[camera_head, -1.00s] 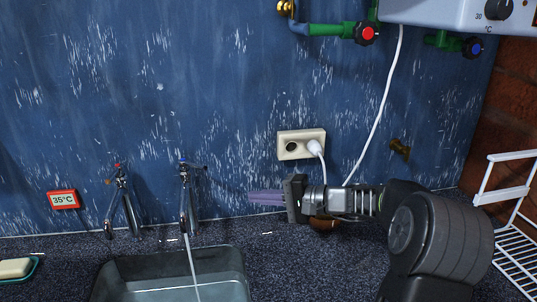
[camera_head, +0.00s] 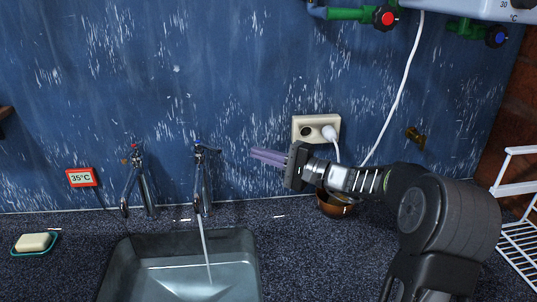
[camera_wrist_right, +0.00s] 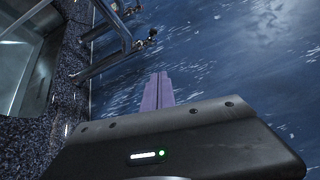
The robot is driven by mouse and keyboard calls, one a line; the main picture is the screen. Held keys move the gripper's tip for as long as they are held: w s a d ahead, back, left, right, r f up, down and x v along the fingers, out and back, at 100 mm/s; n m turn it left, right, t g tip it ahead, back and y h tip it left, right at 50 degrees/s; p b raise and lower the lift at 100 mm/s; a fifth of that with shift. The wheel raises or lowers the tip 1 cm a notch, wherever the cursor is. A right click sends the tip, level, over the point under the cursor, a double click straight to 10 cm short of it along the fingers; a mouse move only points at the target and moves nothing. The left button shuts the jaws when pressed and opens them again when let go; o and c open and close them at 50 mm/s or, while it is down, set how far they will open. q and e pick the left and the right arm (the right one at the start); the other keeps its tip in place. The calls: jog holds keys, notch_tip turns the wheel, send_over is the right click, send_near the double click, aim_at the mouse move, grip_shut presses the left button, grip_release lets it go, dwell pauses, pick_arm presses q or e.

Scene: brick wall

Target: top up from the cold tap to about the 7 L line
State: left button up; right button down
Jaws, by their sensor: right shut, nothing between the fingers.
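The cold tap (camera_head: 203,180), with a blue mark on top, stands at the back of the sink (camera_head: 250,247). A thin stream of water (camera_head: 206,250) runs from it into the sink, where water lies; no litre line is readable. The hot tap (camera_head: 140,182), with a red mark, stands to its left, with no stream visible. My right gripper (camera_head: 252,153) is shut and empty, its purple fingers pointing left at the cold tap's lever, a short gap away in the picture. The right wrist view shows the shut fingers (camera_wrist_right: 158,92) and tap parts (camera_wrist_right: 125,40) beyond. My left gripper is out of view.
A socket with a white plug (camera_head: 317,129) is on the wall behind my right gripper. A brown bowl (camera_head: 336,208) stands below my right wrist. A 35°C display (camera_head: 82,178), a soap dish (camera_head: 35,243) and a white rack (camera_head: 518,215) are at the sides.

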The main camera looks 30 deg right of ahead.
jog(key=w+a+r+p, duration=0.1)
jog(key=w+a+p, duration=0.1)
jog(key=w+a, duration=0.2)
jog(key=a, duration=0.2)
jog(key=shift+a+p, duration=0.35)
jog(key=shift+a, duration=0.05)
